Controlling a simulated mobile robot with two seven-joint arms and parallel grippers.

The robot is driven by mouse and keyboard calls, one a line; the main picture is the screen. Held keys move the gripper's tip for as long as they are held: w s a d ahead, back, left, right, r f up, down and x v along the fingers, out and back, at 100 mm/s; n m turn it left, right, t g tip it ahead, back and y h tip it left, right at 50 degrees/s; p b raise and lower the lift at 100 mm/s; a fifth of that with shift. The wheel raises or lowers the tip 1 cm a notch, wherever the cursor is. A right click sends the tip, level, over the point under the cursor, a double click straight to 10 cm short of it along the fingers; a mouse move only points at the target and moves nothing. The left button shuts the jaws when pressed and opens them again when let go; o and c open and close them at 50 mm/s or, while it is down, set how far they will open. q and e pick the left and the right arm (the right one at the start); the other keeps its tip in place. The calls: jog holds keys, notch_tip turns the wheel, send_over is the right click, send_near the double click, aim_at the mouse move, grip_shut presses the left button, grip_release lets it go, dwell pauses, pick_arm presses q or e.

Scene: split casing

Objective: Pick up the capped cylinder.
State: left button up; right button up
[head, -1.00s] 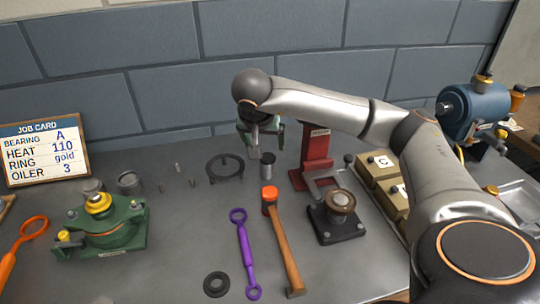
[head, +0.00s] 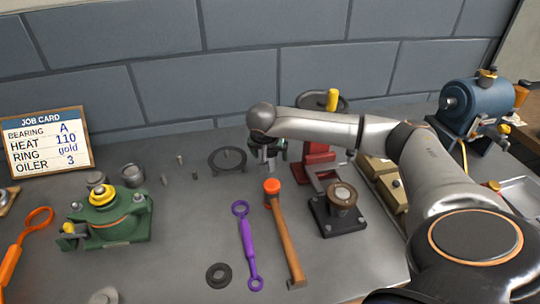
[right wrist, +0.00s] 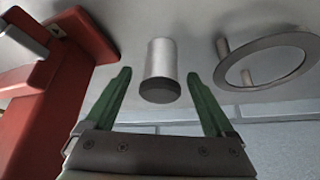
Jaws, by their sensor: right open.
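The capped cylinder (right wrist: 162,62) is a small pale metal cylinder with a dark cap, standing on the bench in the right wrist view. My right gripper (head: 268,156) is open, its green fingers pointing down at the bench. In the right wrist view, the cylinder shows between the two fingertips, with a gap on each side and no visible contact. In the head view my gripper hides most or all of the cylinder. My left gripper is not in view.
A dark ring stand (head: 227,160) is left of the gripper and a red press (head: 318,160) is close on its right. A hammer (head: 283,235) and purple wrench (head: 246,245) lie in front. A green bearing housing (head: 108,217) stands at left.

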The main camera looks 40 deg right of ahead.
jog(key=shift+w+f, duration=0.1)
jog(key=shift+f, duration=0.1)
jog(key=shift+d, duration=0.1)
grip_shut()
dwell(0.5)
